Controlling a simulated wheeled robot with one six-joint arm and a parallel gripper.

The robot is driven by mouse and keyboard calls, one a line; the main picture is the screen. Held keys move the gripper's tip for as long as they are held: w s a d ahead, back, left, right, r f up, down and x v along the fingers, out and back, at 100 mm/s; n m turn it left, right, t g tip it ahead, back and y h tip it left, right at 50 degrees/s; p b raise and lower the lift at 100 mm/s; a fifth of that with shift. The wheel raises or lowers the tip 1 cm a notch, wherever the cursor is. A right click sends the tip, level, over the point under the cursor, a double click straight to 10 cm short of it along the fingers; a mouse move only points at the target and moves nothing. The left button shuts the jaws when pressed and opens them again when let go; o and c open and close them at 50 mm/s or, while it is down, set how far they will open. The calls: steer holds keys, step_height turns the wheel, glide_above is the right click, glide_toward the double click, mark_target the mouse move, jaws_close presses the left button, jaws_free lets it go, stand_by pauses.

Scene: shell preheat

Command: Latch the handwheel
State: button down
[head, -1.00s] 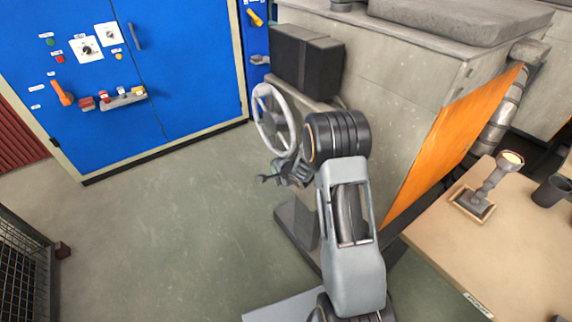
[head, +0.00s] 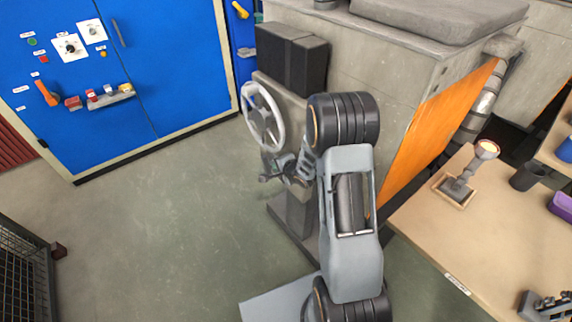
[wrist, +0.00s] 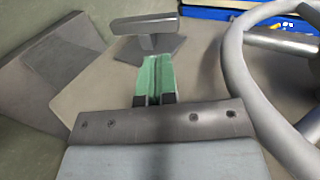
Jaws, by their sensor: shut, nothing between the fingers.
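The handwheel (head: 262,117), a grey rim with spokes and a hub, stands upright on the near face of the grey machine in the head view. In the wrist view its thick rim (wrist: 238,65) curves down the right side. A grey T-shaped handle (wrist: 143,24) lies ahead of my fingertips in the wrist view; I cannot tell whether it is the latch. My gripper (wrist: 153,62) has green fingers, closed together and empty, pointing toward that handle and left of the rim. In the head view my gripper (head: 288,168) is small, just below the wheel and partly hidden by my arm.
A blue cabinet (head: 180,75) with switches stands at the left. A wooden table (head: 455,235) with a lamp-like stand (head: 470,172) and a dark cup (head: 527,177) is at the right. A wire cage (head: 22,270) is at lower left. The middle floor is clear.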

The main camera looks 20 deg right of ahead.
steer(key=shift+r+p+v, duration=0.25)
steer(key=shift+p+v, duration=0.25)
steer(key=shift+v, duration=2.45)
steer(key=shift+w+a, duration=0.15)
